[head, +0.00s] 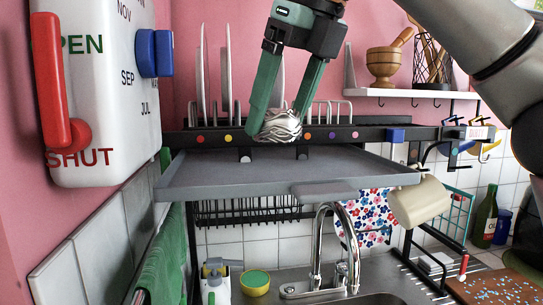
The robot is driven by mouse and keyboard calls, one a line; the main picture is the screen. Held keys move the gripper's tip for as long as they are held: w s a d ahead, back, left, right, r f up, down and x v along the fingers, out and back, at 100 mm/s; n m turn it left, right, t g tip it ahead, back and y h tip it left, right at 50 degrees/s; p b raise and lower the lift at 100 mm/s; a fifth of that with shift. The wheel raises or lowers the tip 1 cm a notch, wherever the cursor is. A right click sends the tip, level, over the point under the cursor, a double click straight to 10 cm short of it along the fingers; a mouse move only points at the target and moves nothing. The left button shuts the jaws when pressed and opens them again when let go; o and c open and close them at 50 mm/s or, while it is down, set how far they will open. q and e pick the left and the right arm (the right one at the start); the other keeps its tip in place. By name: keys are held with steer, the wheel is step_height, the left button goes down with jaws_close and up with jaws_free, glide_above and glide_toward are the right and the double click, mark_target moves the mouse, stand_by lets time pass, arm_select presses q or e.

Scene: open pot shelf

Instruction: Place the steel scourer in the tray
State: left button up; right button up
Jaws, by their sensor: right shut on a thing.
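The steel scourer (279,126) is a silvery, wavy ball in the middle of the head view. My right gripper (276,110) comes down from the top with its green fingers on either side of the scourer and is shut on it. A grey tray (215,176) lies below and in front, with its flat surface bare. The scourer shows just above the tray's back edge, in front of the dark rail with coloured dots. I cannot tell how far above the tray it is. My left gripper is not in view.
White plates (228,70) stand in a rack behind the gripper. A cream mug (419,201) hangs at the tray's right end. A steel tap (334,245) and sink are below. A wall box with a red lever (52,80) is at left.

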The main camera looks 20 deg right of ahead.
mark_target(271, 179)
steer(key=shift+w+a+f, duration=0.1)
steer(key=shift+w+f, duration=0.2)
steer(key=shift+f, duration=0.1)
steer(key=b+x, duration=0.1)
steer(key=x, duration=0.3)
steer(key=shift+s, duration=0.15)
steer(key=shift+s+f, duration=0.1)
steer(key=shift+f, duration=0.2)
steer(key=shift+f, duration=0.1)
steer(key=shift+f, duration=0.15)
steer(key=o, duration=1.2)
